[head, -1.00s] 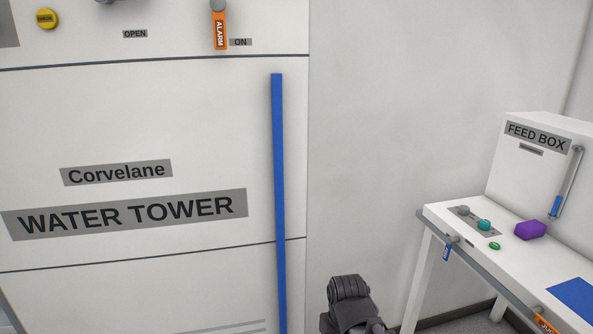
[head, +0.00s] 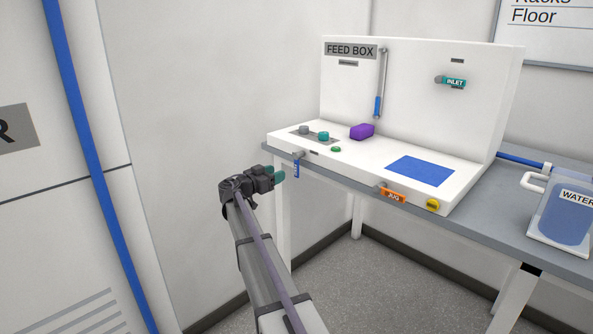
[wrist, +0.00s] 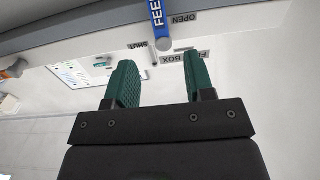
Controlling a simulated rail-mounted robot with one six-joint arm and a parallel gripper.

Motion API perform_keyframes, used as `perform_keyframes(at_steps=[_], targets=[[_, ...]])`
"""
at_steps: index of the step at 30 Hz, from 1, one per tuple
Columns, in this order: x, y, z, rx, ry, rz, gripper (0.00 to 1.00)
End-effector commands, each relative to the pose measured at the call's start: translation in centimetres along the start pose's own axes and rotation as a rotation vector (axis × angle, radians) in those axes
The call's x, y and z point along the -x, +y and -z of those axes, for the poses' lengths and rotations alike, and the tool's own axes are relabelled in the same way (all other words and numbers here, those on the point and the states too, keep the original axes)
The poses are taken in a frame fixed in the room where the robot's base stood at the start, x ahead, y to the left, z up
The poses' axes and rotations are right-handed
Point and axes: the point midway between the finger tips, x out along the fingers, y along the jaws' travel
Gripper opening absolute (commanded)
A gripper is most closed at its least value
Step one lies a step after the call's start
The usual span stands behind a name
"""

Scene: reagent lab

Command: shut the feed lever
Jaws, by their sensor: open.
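The feed lever (head: 296,168) is a small blue handle on the front edge of the feed box bench, hanging down from its grey pivot. In the wrist view the blue lever (wrist: 157,14) shows "FEE" on it, with its round pivot below. It lies beside the "OPEN" label (wrist: 184,19); the "SHUT" label (wrist: 138,45) is on the other side of the pivot. My gripper (head: 280,175) is open and empty, just left of the lever in the head view. In the wrist view its green fingers (wrist: 158,78) are apart, with the lever beyond them.
The feed box (head: 420,90) carries a teal inlet lever (head: 452,82), a purple block (head: 362,131) and a blue pad (head: 420,170). An orange jug lever (head: 393,195) and yellow knob (head: 433,204) are farther right. A water jug (head: 565,215) stands at right.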

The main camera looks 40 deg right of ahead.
Motion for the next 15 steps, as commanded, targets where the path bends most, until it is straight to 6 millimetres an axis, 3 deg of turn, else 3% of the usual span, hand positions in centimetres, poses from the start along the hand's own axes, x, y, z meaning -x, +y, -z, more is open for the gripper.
perform_keyframes(at_steps=[5, 15], targets=[[-1.2, 0.0, 0.0, 0.001, -0.002, -0.003, 0.49], [-8.8, 0.0, -0.1, 0.003, -0.003, -0.003, 0.49]])
